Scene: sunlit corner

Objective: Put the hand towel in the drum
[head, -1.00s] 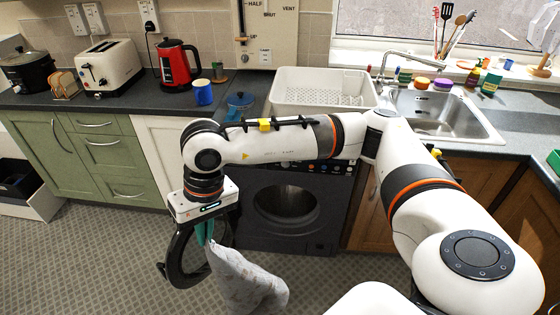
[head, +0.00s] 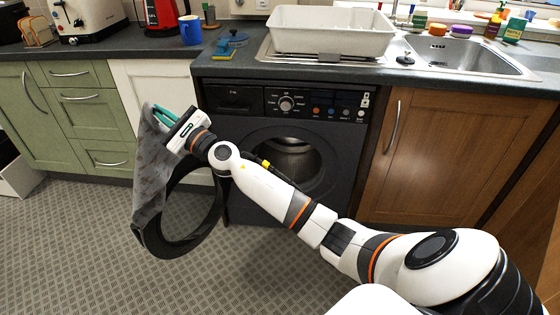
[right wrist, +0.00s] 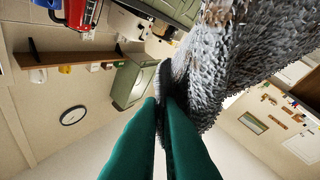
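The grey hand towel (head: 150,175) hangs from my right gripper (head: 160,113) at the left of the head view. The gripper's green fingers are closed on it; in the right wrist view the fingertips (right wrist: 162,98) meet at the shaggy towel (right wrist: 235,60). The dark washing machine (head: 245,130) stands under the counter. Its round black door (head: 208,222) is swung open to the left. The towel hangs at the door's left edge, left of the drum (head: 295,160). My arm crosses before the machine and hides part of the opening. My left gripper is out of view.
Wooden cabinets (head: 430,150) stand right of the machine, green ones (head: 80,105) left. The patterned floor (head: 80,260) in front is clear.

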